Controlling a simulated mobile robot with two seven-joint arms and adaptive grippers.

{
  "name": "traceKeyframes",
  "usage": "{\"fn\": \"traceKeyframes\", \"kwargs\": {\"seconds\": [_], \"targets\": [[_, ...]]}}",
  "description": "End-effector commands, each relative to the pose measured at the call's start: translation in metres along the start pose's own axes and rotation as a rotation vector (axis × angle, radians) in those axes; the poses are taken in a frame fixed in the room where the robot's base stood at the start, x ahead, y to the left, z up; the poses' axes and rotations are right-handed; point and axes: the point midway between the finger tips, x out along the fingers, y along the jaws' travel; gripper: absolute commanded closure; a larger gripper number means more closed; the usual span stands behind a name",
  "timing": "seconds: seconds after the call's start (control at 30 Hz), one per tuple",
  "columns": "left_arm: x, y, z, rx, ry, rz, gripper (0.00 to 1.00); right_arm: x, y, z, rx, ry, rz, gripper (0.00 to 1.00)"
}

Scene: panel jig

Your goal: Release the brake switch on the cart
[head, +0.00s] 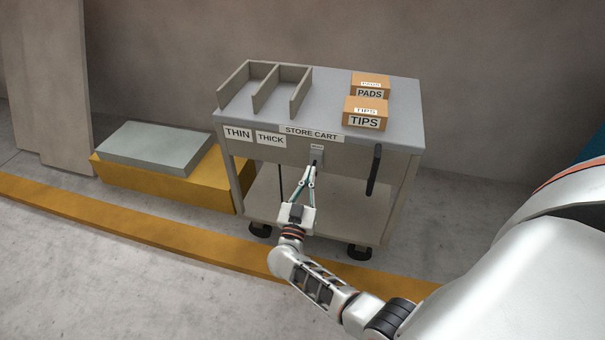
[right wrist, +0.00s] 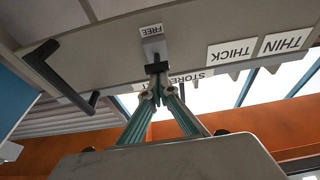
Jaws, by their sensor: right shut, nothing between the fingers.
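The store cart (head: 350,155) stands ahead of me. On its front panel, under the STORE CART label, is the brake switch, a small grey plate (head: 317,150) with a short dark lever. In the right wrist view the black lever (right wrist: 157,68) sticks out from the grey plate, and a FREE label (right wrist: 151,30) is beside the plate. My right gripper (head: 312,174) is shut and empty, with its fingertips right at the lever. In the right wrist view the tips (right wrist: 155,90) meet the lever's edge; I cannot tell whether they touch. My left gripper is not in view.
A black handle (head: 374,170) hangs on the cart front, right of the switch. Boxes marked PADS (head: 370,86) and TIPS (head: 365,113) and an open divider rack (head: 264,88) are on top. A yellow block (head: 165,178) with a grey slab stands to the left.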

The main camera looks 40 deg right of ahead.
Motion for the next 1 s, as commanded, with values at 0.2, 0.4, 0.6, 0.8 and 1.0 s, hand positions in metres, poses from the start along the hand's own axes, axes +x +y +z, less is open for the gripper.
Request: {"fn": "traceKeyframes", "kwargs": {"seconds": [0.2, 0.4, 0.6, 0.8, 1.0], "targets": [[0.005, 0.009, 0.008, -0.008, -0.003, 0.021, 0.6, -0.009, 0.003, 0.022, -0.006, 0.075, 0.0, 1.0], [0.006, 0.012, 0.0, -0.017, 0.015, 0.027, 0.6, -0.005, 0.0, 0.022, -0.001, 0.082, 0.002, 1.0], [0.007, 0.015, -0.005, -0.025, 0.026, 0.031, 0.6, -0.005, 0.0, 0.025, 0.0, 0.082, 0.001, 1.0], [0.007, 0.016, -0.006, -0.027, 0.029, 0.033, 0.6, -0.005, 0.0, 0.027, -0.002, 0.08, 0.001, 1.0], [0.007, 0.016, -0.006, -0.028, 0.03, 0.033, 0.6, -0.005, 0.001, 0.029, -0.004, 0.077, 0.001, 1.0]]}}
